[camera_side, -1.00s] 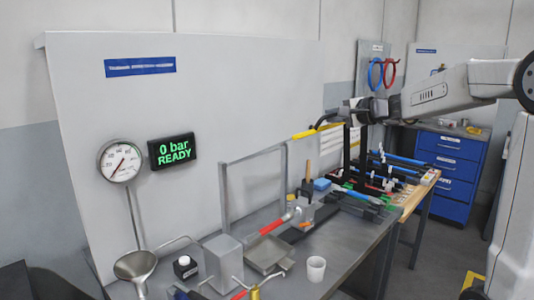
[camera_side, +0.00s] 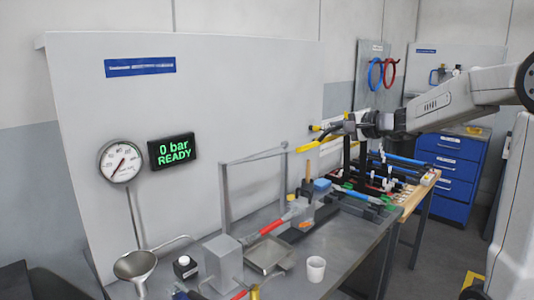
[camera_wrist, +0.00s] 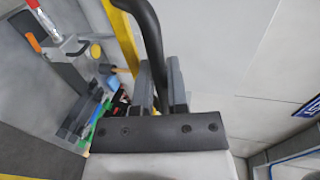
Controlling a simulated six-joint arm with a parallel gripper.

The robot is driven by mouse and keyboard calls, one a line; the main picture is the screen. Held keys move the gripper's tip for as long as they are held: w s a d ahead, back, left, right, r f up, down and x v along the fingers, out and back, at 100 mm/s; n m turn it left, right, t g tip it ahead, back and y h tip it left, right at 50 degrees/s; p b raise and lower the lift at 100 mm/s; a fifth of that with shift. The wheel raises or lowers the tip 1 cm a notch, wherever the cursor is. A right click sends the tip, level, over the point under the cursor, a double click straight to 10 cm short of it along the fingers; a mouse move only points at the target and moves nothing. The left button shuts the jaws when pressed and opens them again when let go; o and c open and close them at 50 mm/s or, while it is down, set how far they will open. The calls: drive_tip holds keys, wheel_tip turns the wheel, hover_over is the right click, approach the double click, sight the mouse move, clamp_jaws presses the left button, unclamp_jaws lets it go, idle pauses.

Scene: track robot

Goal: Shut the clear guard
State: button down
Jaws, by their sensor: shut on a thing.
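The clear guard's yellow edge (camera_side: 312,146) and curved black handle (camera_side: 334,130) show in the side view, raised above the far part of the bench. The clear panel itself is hard to make out. A grey upright frame (camera_side: 225,195) stands to the left of the yellow edge. My gripper (camera_side: 350,128) is shut on the black handle. In the wrist view the handle (camera_wrist: 147,35) runs down between the two grey fingers (camera_wrist: 161,85). The yellow edge (camera_wrist: 124,40) lies just left of the handle there.
A pressure gauge (camera_side: 121,162) and a display (camera_side: 171,151) reading "0 bar READY" are at the back panel. A white cup (camera_side: 316,269), funnel (camera_side: 135,265), grey block (camera_side: 223,260) and tray (camera_side: 268,254) stand on the bench. A rack with coloured rods (camera_side: 370,195) lies below my gripper.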

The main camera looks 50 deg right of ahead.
drive_tip(key=shift+s+f, duration=0.35)
drive_tip(key=shift+f, duration=0.4)
drive_tip(key=shift+s+f, duration=0.35)
drive_tip(key=shift+f, duration=0.4)
drive_tip(key=shift+f, duration=0.1)
wheel_tip(320, 180, down, 6)
drive_tip(key=s, duration=0.1)
drive_tip(key=shift+s+f, duration=0.25)
drive_tip(key=shift+s, duration=0.15)
wheel_tip(320, 180, down, 7)
drive_tip(key=shift+s, duration=0.25)
idle(0.9)
